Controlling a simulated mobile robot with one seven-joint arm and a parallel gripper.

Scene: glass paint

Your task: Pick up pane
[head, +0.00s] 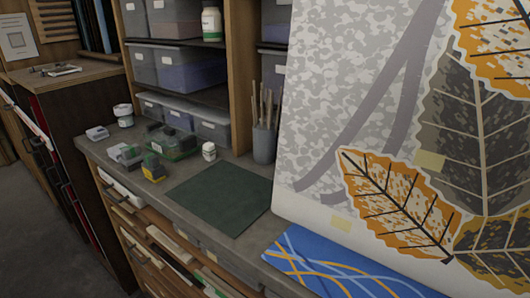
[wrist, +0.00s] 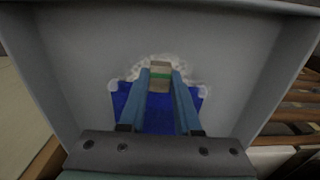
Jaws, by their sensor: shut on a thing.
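My gripper (wrist: 160,80) shows in the wrist view, its two blue-grey fingers reaching into a grey, box-like space. It is shut on a small tan piece with a green band (wrist: 159,85), between the fingertips. I cannot tell whether this piece is part of a pane. Blue material (wrist: 160,120) with white, frothy-looking edges lies behind the fingers. In the head view, a large pane-like sheet with leaf patterns (head: 330,105) stands tilted at the right, close to the camera. A blue sheet with white and orange curves (head: 315,265) lies below it. My gripper is not seen in the head view.
Grey walls (wrist: 60,70) surround the gripper closely. The counter (head: 105,150) holds a dark green mat (head: 222,195), a brush cup (head: 264,143), a small white jar (head: 209,151) and small pots. Storage bins (head: 185,72) fill the shelves behind. Drawers (head: 165,250) stand open below the counter.

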